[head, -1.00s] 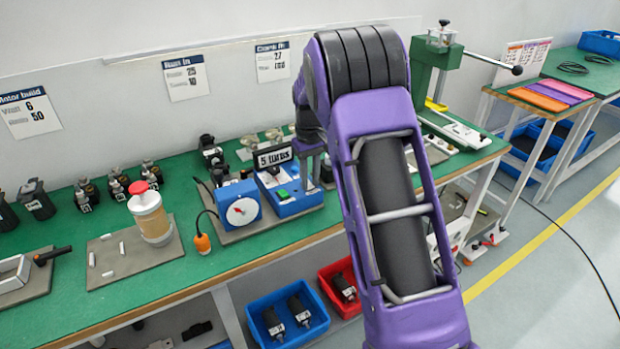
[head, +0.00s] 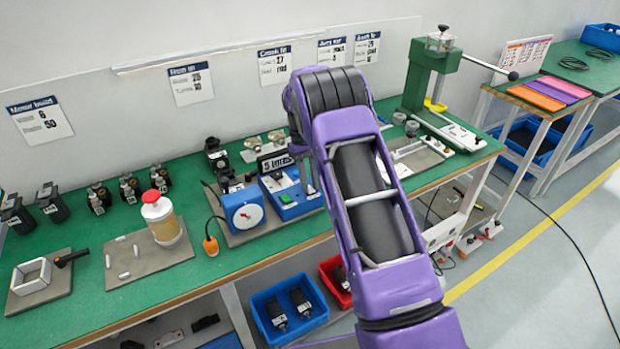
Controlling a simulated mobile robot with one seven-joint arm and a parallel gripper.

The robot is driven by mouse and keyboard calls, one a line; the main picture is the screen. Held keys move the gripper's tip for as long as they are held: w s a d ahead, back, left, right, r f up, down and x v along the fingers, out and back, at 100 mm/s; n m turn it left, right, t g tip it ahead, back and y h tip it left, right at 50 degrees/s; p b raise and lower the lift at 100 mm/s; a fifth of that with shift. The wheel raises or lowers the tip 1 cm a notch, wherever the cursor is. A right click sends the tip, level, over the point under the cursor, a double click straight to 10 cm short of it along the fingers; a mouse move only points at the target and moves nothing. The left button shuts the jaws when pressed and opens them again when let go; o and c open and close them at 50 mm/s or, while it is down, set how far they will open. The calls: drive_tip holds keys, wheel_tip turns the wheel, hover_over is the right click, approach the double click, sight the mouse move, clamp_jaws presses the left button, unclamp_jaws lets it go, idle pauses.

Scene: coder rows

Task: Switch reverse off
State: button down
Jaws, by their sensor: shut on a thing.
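A blue control box (head: 298,210) with a tilted "5 turns" display (head: 276,162) and a green button (head: 286,198) stands on the green bench. No switch marked reverse can be made out; the right side of the box is partly covered by my arm. A second blue unit with a round white dial (head: 247,217) stands just left of it on the same grey plate. My purple arm reaches over the bench from the lower right, and its bent joint is above and right of the control box. My gripper is hidden behind the arm.
A jar-like spool with a red cap (head: 161,216) stands on a grey plate to the left. An orange-handled corded tool (head: 211,246) hangs near the bench front. A green press (head: 430,75) stands at right. Blue (head: 289,308) and red bins sit below.

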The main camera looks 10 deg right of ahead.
drive_tip(key=c, duration=0.7)
unclamp_jaws()
drive_tip(key=shift+r, duration=0.1)
drive_tip(key=p+v, duration=0.2)
drive_tip(key=v, duration=1.5)
drive_tip(key=shift+r+p, duration=0.1)
drive_tip(key=shift+p, duration=0.3)
drive_tip(key=shift+w, duration=0.1)
